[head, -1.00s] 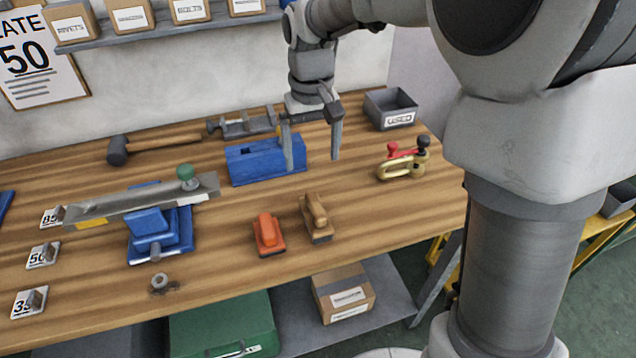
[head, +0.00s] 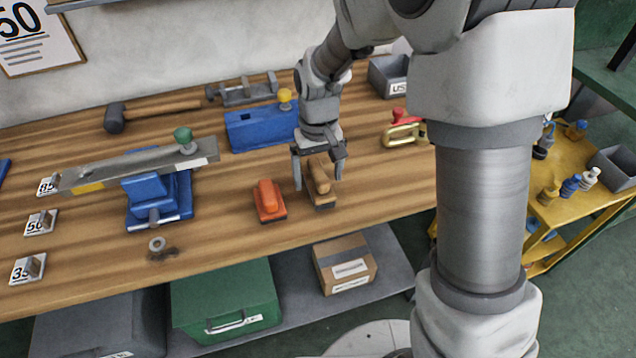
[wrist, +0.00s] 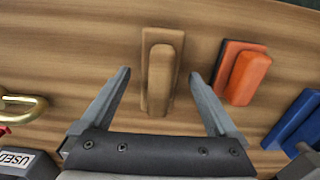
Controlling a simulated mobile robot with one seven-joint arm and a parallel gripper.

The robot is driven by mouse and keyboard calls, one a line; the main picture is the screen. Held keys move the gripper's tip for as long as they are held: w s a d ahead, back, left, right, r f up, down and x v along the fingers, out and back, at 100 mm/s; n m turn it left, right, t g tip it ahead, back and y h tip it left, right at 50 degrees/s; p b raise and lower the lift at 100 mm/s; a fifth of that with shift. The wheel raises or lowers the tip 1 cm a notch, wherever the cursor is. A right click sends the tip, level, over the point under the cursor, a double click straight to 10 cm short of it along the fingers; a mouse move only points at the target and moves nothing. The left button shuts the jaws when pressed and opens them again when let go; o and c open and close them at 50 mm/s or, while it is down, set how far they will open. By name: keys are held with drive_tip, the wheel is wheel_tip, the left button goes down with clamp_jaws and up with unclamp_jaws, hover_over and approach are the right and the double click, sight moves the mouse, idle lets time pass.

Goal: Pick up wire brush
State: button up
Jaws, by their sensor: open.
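A tan wooden-handled block (head: 320,186), which looks like the wire brush, lies on the workbench. Its bristles cannot be made out. In the wrist view the brush (wrist: 160,72) lies lengthwise between my fingers, with a gap on each side. My gripper (head: 318,181) is open and empty, pointing down over the brush. In the wrist view the fingers (wrist: 159,74) spread wider than the brush. An orange-handled block (head: 268,201) of similar shape lies just to the left of the brush in the head view.
A blue block (head: 255,131) with a yellow knob stands behind my gripper. A blue vise (head: 158,196) holding a long metal bar stands at the left. The bench in front of the brush is clear.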

wheel_tip(320, 180, down, 2)
drive_tip(key=shift+f, duration=0.25)
clamp_jaws()
idle(0.4)
drive_tip(key=shift+r, duration=0.1)
drive_tip(key=shift+r, duration=0.55)
wheel_tip(320, 180, up, 3)
drive_tip(key=shift+f+p, duration=0.1)
drive_tip(key=shift+p, duration=0.3)
drive_tip(key=s+d+r+p, duration=0.1)
drive_tip(key=s+d+r, duration=0.6)
drive_tip(key=s+d, duration=0.1)
drive_tip(key=shift+d, duration=0.25)
drive_tip(key=shift+s, duration=0.1)
